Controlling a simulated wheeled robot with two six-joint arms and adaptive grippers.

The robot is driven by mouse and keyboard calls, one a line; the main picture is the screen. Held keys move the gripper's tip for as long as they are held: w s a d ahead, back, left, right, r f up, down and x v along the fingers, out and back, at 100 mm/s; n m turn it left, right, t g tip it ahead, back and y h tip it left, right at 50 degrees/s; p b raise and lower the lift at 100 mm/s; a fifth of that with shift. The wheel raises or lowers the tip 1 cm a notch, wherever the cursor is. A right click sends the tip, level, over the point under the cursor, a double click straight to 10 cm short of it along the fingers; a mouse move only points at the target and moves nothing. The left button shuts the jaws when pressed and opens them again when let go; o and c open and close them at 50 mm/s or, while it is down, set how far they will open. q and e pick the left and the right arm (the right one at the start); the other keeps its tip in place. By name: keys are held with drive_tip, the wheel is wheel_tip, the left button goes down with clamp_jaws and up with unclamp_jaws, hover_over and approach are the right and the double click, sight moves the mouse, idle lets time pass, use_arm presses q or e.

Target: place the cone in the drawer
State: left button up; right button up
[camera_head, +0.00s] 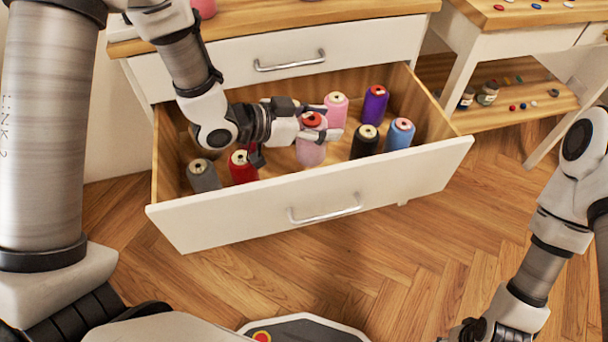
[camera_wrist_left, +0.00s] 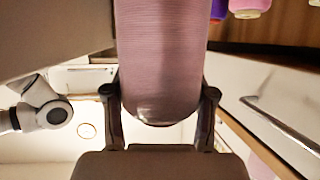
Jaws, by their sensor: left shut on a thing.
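The drawer (camera_head: 310,205) is pulled open, with a white front and a wooden inside. My left gripper (camera_head: 322,124) reaches in over it and is shut on a light pink thread cone (camera_head: 311,153) with a red top. The pink cone is upright inside the drawer's outline, among other cones; I cannot tell whether it touches the drawer floor. In the left wrist view the pink cone (camera_wrist_left: 160,60) fills the space between both fingers. My right gripper (camera_head: 490,331) is at the bottom right, partly cut off, and its jaws are unclear.
Grey (camera_head: 203,176), red (camera_head: 242,168), black (camera_head: 365,143), blue (camera_head: 399,134), purple (camera_head: 375,105) and pink (camera_head: 336,108) cones stand in the drawer. The wooden cabinet top (camera_head: 270,27) lies above it. A table with a lower shelf (camera_head: 520,100) stands right. Floor in front is clear.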

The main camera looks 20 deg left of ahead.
sight(298, 155)
use_arm(q)
wheel_tip(298, 155, down, 10)
drive_tip(key=b, duration=0.3)
drive_tip(key=shift+b, duration=0.35)
drive_tip(key=shift+s, duration=0.1)
drive_tip(key=shift+f, duration=0.15)
drive_tip(key=o, duration=1.4)
drive_tip(key=shift+a+r, duration=0.2)
drive_tip(key=shift+r, duration=0.15)
drive_tip(key=p+v, duration=0.4)
drive_tip(key=v, duration=0.6)
drive_tip(key=shift+s+a+r, duration=0.2)
drive_tip(key=shift+s+r, duration=0.05)
drive_tip(key=shift+r, duration=0.1)
drive_tip(key=shift+s+a+p, duration=0.25)
drive_tip(key=shift+s+p, duration=0.05)
drive_tip(key=shift+s, duration=0.05)
